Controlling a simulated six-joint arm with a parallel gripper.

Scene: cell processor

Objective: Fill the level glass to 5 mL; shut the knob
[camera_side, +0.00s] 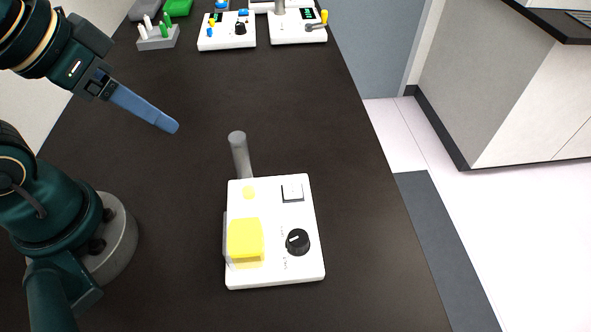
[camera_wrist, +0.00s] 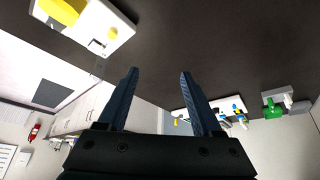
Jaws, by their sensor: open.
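A white device (camera_side: 275,275) stands on the dark table in the side view. It carries a black knob (camera_side: 298,242) with a pale pointer mark, a square switch (camera_side: 292,192) and a clear-walled part holding yellow (camera_side: 245,240). A smaller yellow spot (camera_side: 249,192) and a grey upright tube (camera_side: 240,155) are at its back left. I cannot tell which part is the level glass, and no level is readable. My gripper (camera_side: 170,127) is apart from the device, behind and left of it. In the wrist view my gripper (camera_wrist: 158,72) is open and empty; the device (camera_wrist: 118,22) shows upper left.
At the back stand a white box with coloured knobs (camera_side: 228,40), another with a green display (camera_side: 290,32) and a grey rack (camera_side: 158,42) with green and white pieces. The table between them and the device is clear. The table's right edge drops to the floor.

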